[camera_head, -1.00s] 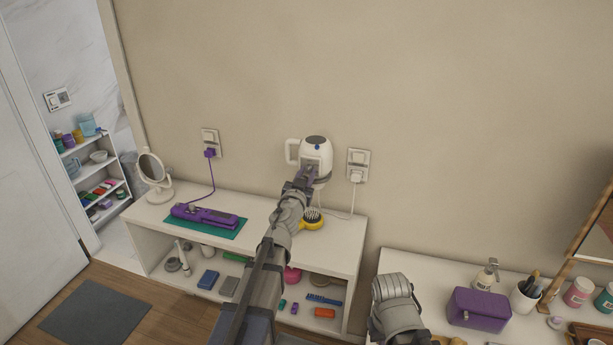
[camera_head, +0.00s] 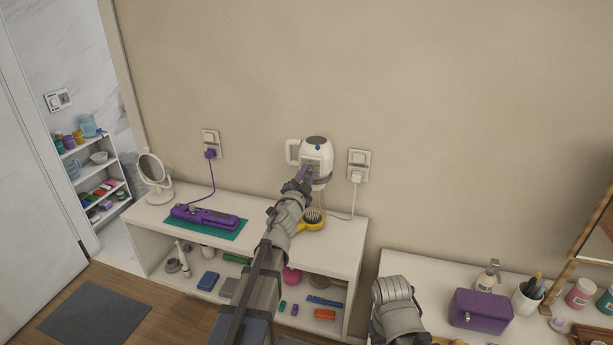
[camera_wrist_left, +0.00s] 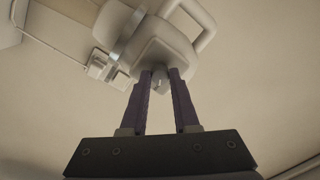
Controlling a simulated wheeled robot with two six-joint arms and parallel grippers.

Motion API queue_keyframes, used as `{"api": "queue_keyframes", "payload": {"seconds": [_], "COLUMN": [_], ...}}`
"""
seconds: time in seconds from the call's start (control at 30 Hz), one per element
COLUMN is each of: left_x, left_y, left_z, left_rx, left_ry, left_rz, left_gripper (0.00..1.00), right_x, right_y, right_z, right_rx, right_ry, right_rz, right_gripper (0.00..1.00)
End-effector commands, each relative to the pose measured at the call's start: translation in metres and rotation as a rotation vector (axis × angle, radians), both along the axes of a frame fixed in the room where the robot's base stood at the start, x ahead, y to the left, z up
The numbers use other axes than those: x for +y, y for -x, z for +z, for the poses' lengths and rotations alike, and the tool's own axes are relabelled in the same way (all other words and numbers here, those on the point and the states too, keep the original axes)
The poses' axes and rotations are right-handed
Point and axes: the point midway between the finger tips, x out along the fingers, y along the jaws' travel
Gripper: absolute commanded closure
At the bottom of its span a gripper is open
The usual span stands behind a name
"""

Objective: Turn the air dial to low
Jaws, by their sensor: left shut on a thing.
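A white wall-mounted dryer unit (camera_head: 316,150) with a dark top, a blue dot on its front and a loop handle at its left hangs above the low shelf. My left gripper (camera_head: 309,170) reaches up to the lower front of the unit. In the left wrist view the two purple fingers (camera_wrist_left: 160,75) are close together at the unit's body (camera_wrist_left: 160,48), shut on a small grey dial (camera_wrist_left: 160,84) that shows between them. The dial's markings are not readable and the fingers hide most of it. Only a link of my right arm shows; its gripper is out of view.
The white shelf (camera_head: 256,215) below holds a round mirror (camera_head: 152,168), a purple hair straightener (camera_head: 205,216) on a green mat and a yellow hairbrush (camera_head: 312,220) near my left arm. A wall socket (camera_head: 358,165) with a cord is right of the unit.

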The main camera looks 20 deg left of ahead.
Motion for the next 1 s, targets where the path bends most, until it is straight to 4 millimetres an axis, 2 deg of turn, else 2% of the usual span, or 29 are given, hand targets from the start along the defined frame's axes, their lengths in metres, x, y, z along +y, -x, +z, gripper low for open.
{"api": "queue_keyframes", "payload": {"seconds": [0.53,0.57,0.6,0.8,1.0], "left_x": [0.0,0.0,0.0,0.0,0.0001], "left_y": [0.0001,0.0001,0.0001,0.0,0.0], "left_z": [0.0,0.0,0.0,0.0,0.0001], "left_rx": [-0.001,-0.001,-0.001,-0.001,-0.001], "left_ry": [-0.02,-0.02,-0.02,-0.019,-0.019], "left_rz": [0.0,0.0,0.0,-0.001,-0.001], "left_gripper": [1.0,0.68,0.63,0.41,0.41], "right_x": [0.0,0.0,0.0,0.0,0.0], "right_y": [0.0,0.0,0.0,0.0,0.0], "right_z": [-0.0002,-0.0002,-0.0002,-0.0001,-0.0001], "right_rx": [0.0,0.0,0.0,0.0,0.0], "right_ry": [0.0,0.0,0.0,0.0,0.0], "right_rz": [0.0,0.0,0.0,0.0,0.0], "right_gripper": [1.0,1.0,1.0,1.0,1.0]}}
